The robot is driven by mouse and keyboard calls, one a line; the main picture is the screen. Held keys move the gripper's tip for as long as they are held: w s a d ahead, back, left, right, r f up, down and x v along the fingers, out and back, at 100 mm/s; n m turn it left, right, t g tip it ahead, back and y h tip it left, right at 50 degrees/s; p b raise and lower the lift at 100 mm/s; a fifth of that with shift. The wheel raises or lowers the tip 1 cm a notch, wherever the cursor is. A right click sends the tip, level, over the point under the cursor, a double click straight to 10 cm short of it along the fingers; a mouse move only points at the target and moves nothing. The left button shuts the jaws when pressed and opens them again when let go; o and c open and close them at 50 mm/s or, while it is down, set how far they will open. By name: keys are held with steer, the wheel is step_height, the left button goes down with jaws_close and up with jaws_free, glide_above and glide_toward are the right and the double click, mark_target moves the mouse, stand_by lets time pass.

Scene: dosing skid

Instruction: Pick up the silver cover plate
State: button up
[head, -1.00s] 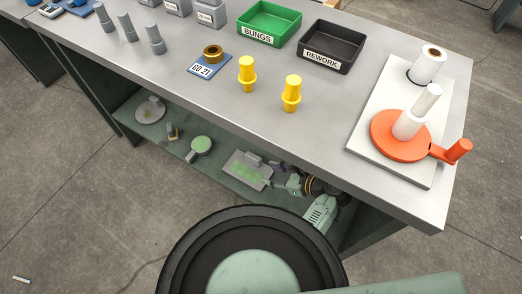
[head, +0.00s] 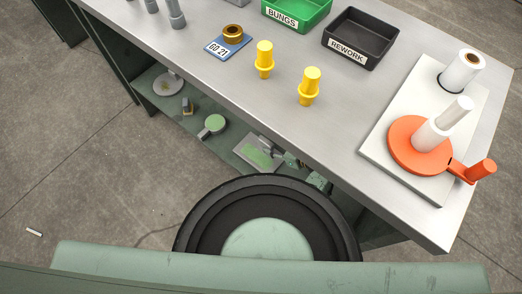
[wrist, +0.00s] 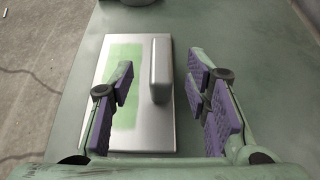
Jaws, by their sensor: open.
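The silver cover plate (wrist: 150,125) lies flat on the green lower shelf in the wrist view. It has a pale green patch and an upright silver handle (wrist: 160,70). In the head view the plate (head: 258,151) shows on the shelf under the bench, partly hidden by my arm. My gripper (wrist: 162,80) is open above the plate, its purple-padded fingers on either side of the handle with gaps showing. Nothing is held.
The metal bench top (head: 300,125) overhangs the shelf. On it stand two yellow plugs (head: 309,86) and an orange-based fixture (head: 415,150).

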steer(key=shift+x, duration=1.15)
steer(key=shift+c, duration=0.5)
jaws_close()
steer(key=shift+w, duration=0.1)
